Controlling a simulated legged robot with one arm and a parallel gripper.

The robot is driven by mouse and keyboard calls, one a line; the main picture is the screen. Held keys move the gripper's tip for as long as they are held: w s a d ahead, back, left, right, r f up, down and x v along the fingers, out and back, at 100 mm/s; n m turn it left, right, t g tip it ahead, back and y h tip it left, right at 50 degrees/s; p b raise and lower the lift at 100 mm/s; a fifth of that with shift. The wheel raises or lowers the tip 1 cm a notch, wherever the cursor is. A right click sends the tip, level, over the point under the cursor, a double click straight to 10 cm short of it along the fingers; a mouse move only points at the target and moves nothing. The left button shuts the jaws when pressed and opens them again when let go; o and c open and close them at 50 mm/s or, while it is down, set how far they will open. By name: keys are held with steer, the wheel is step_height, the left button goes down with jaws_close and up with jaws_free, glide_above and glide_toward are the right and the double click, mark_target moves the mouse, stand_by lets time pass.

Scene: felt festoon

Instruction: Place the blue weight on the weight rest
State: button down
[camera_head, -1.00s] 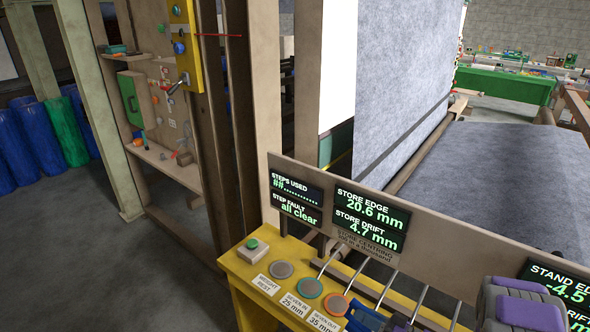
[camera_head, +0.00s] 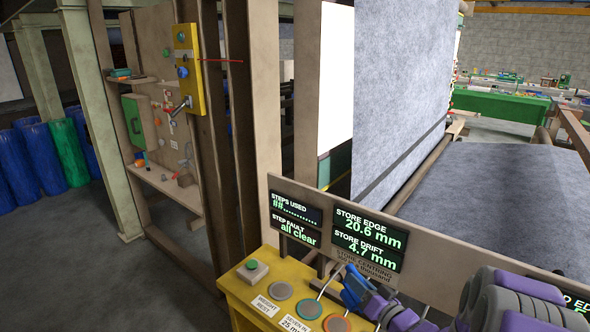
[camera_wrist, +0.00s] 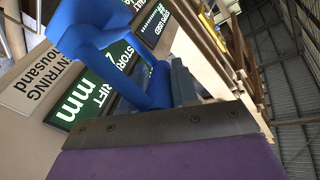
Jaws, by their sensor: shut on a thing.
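The blue weight (camera_head: 353,286) is in my gripper (camera_head: 370,303), held in front of the display board and seemingly above the yellow bench. It also shows large in the wrist view (camera_wrist: 158,90), with an open, handle-like blue part at its upper end. My gripper is shut on it; purple and grey gripper parts hide some of it. The weight rest (camera_head: 281,291) is a plain grey disc on the yellow bench, with a "WEIGHT REST" label (camera_head: 265,306) at its front. It looks empty. My gripper is to its right in the head view, apart from it.
A teal-ringed disc (camera_head: 309,309) and an orange-ringed disc (camera_head: 337,323) sit right of the rest. A green button box (camera_head: 252,270) is left of it. The display board (camera_head: 325,226) stands behind, with thin rods in front. A yellow lever panel (camera_head: 187,72) is further back.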

steer(key=w+a+r+m+t+h, duration=0.2)
steer(key=w+r+m+h, duration=0.4)
steer(key=w+r+h, duration=0.3)
steer(key=w+a+r, duration=0.1)
steer(key=w+r, duration=0.2)
steer(key=r, duration=0.3)
steer(key=shift+w, duration=0.35)
steer(key=shift+a, duration=0.1)
step_height(320, 180, down, 3)
steer(key=b, duration=0.2)
steer(key=shift+r+b, duration=0.2)
steer(key=shift+b, duration=0.1)
